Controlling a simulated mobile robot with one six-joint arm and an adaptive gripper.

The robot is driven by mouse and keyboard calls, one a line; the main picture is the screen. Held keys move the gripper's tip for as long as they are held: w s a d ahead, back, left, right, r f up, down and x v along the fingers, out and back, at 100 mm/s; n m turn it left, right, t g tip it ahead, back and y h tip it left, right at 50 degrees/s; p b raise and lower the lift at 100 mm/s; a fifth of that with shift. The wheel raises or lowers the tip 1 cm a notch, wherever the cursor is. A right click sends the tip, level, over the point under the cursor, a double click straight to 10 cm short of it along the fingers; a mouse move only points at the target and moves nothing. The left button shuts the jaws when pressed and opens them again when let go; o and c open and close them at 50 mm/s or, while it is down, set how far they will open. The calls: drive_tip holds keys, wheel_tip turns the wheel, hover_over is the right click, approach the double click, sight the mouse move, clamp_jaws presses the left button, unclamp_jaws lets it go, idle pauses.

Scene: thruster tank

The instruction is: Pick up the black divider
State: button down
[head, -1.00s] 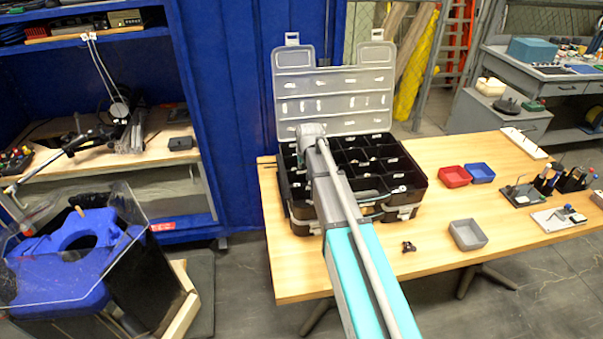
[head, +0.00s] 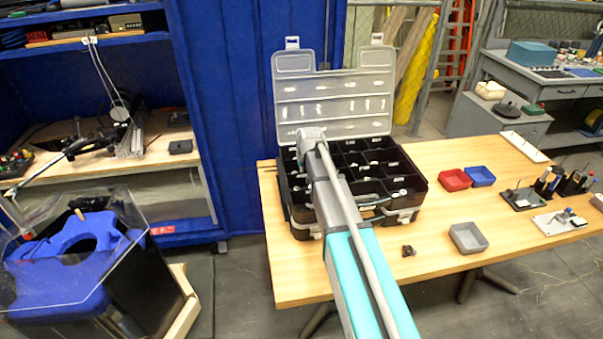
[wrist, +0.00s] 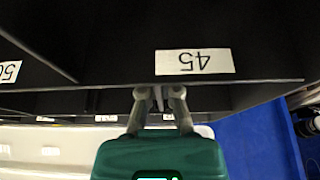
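The organizer case (head: 300,225) stands open on the table, with black dividers (head: 348,161) splitting it into compartments. My gripper is down inside its left part; in the head view my arm hides its fingers. In the wrist view my gripper (wrist: 159,93) has two grey fingers a short gap apart, at the edge of a black divider (wrist: 110,45) with a white label reading 45, seen upside down. A narrow grey strip shows between the fingers. I cannot tell whether they clasp a divider or which divider is the one named.
The clear lid (head: 333,90) stands upright behind the case. A red bin (head: 455,180), a blue bin (head: 481,176), a grey bin (head: 467,237) and a small dark part (head: 408,251) lie to the right. A blue cabinet (head: 255,110) stands at the left behind the table.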

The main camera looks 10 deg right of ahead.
drive_tip(key=shift+r, duration=0.25)
wheel_tip(320, 180, up, 10)
drive_tip(key=p, duration=1)
drive_tip(key=shift+f, duration=0.2)
idle(0.5)
drive_tip(key=shift+a, duration=0.1)
